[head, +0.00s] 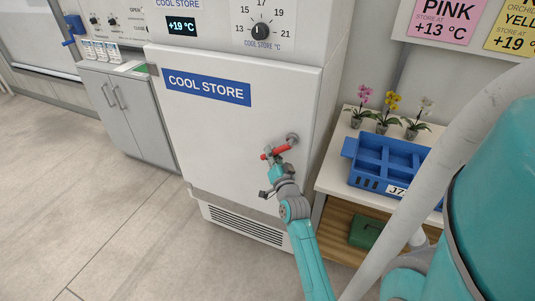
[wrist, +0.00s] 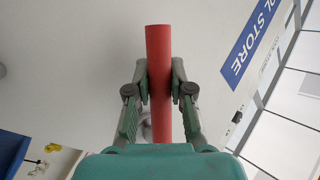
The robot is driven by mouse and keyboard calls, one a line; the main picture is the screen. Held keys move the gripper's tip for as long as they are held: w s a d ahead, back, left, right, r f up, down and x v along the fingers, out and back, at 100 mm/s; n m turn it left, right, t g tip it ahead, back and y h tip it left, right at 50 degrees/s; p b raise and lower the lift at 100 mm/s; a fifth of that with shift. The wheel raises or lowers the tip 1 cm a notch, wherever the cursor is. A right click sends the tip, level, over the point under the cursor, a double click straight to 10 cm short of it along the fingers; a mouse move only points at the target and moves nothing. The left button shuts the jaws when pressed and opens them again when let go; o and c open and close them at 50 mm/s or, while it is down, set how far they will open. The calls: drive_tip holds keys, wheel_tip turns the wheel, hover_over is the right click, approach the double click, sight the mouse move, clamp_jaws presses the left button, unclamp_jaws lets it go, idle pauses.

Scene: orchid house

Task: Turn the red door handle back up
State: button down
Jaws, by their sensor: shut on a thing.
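The red door handle (head: 281,150) is on the right side of the white cool store door (head: 225,130), beside a grey round mount (head: 292,138). In the head view it lies nearly level, its free end pointing left and slightly down. My gripper (head: 272,162) reaches it from below and in front. In the wrist view the red handle (wrist: 158,45) runs between the two fingers of my gripper (wrist: 160,82), which are closed on it from both sides. Part of the handle is hidden behind the gripper body.
A white table (head: 330,178) at the right bears a blue crate (head: 375,187) and several potted orchids (head: 383,118). A green box (head: 365,232) lies on its lower shelf. A grey cabinet (head: 125,115) stands left of the cool store. The floor at front left is clear.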

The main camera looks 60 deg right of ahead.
drive_tip(key=shift+w+r+m+t+h, duration=0.3)
drive_tip(key=shift+r+m+h, duration=0.15)
drive_tip(key=shift+m, duration=0.25)
drive_tip(key=shift+w+r+m+h, duration=0.1)
drive_tip(key=shift+w+m+h, duration=0.05)
drive_tip(key=shift+m+h, duration=0.15)
drive_tip(key=shift+w+r+m+h, duration=0.15)
drive_tip(key=shift+r+m+h, duration=0.2)
drive_tip(key=shift+m, duration=0.15)
drive_tip(key=shift+w+a+r+m+h, duration=0.1)
drive_tip(key=shift+w+r+m+h, duration=0.15)
drive_tip(key=shift+m, duration=0.35)
drive_tip(key=m+h, duration=0.1)
drive_tip(key=r+m+h, duration=0.1)
drive_tip(key=shift+w+r+m, duration=0.15)
drive_tip(key=shift+r+m, duration=0.1)
drive_tip(key=shift+m, duration=0.15)
drive_tip(key=shift+r+m+g+h, duration=0.4)
drive_tip(key=shift+m+h, duration=0.15)
drive_tip(key=shift+m, duration=0.2)
drive_tip(key=shift+r+m+g+h, duration=0.25)
drive_tip(key=shift+m+g+h, duration=0.2)
drive_tip(key=shift+m, duration=0.3)
drive_tip(key=c, duration=1)
unclamp_jaws()
